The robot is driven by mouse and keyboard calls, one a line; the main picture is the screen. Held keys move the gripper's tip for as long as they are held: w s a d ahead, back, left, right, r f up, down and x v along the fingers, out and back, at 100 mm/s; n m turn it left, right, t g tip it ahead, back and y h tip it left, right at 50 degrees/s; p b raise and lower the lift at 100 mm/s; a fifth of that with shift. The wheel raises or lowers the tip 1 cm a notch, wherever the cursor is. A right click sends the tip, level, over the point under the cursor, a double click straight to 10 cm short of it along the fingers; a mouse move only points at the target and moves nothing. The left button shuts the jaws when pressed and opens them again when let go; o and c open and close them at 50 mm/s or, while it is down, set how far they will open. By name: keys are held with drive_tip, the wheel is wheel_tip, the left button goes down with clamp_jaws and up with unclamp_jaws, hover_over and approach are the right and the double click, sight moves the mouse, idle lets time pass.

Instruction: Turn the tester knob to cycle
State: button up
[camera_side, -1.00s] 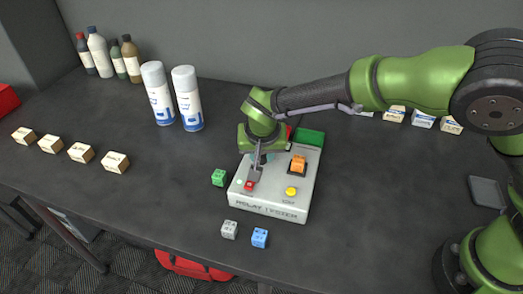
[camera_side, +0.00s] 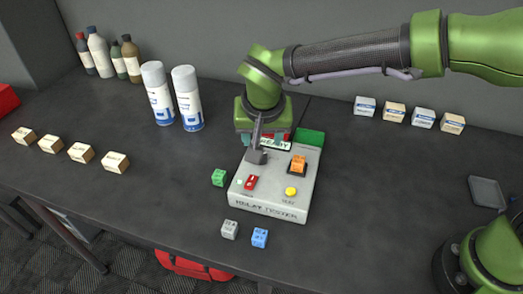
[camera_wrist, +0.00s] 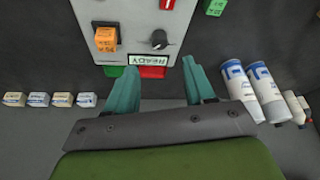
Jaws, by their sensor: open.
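The grey relay tester (camera_side: 268,210) stands mid-table, with an orange relay (camera_side: 298,164), a yellow button (camera_side: 291,191) and a red switch (camera_side: 251,183) on top. In the wrist view, the dark round knob (camera_wrist: 158,40) sits beside the orange relay (camera_wrist: 106,38); its setting is too small to read. A display reading READY (camera_wrist: 149,61) lies between the knob and my gripper. My gripper (camera_wrist: 159,67) is open and empty, its teal fingertips apart on the display side of the knob, not around it. In the side view, my gripper hides the knob.
Red and green (camera_side: 311,138) pieces sit at the tester's back edge. Green (camera_side: 218,177), grey (camera_side: 230,229) and blue (camera_side: 260,237) cubes lie near it. Two spray cans (camera_side: 187,98) stand back left. Small boxes line the left and back right (camera_side: 394,112).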

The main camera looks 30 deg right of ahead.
drive_tip(key=v, duration=0.7)
drive_tip(key=shift+r, duration=0.15)
